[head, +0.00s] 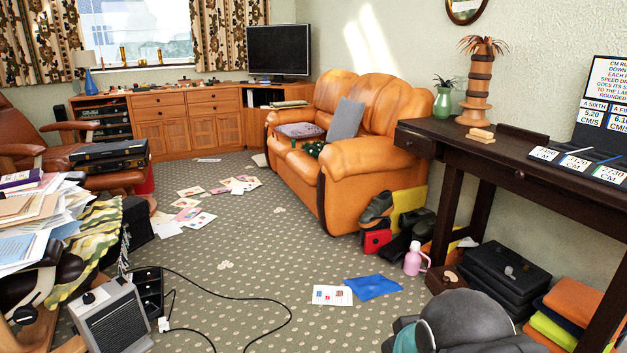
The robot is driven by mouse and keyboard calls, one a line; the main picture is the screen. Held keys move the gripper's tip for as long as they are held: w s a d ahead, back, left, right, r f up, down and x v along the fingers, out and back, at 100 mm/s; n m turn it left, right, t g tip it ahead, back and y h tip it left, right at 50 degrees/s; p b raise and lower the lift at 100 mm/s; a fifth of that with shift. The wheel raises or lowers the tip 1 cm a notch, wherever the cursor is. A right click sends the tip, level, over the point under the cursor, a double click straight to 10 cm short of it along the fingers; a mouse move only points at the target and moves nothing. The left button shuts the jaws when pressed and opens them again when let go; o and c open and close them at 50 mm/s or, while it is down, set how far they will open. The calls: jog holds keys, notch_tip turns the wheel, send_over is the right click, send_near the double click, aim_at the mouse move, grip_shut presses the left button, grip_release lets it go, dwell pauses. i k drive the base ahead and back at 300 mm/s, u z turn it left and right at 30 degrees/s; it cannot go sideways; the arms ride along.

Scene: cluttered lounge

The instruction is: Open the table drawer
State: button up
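A dark brown wooden table (480,147) stands along the right wall. Its long front side carries a small round knob (519,174) on what looks like a drawer front. Another small knob (409,143) shows on the panel at the table's left end. No gap shows around either panel, and both look shut. Parts of my arm show at the bottom right, below and in front of the table. My gripper cannot be seen in this view, and nothing touches the knobs.
A pink jug (416,259), black cases (503,273) and folded cloths (570,312) lie under the table. An orange sofa (345,140) stands beyond it. A blue folder (373,286), papers (332,295) and a black cable (235,291) lie on the carpet. The middle floor is mostly clear.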

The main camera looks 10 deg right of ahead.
aim_at(427, 148)
jog(key=z, duration=0.6)
jog(key=i, duration=2.1)
jog(key=z, duration=0.55)
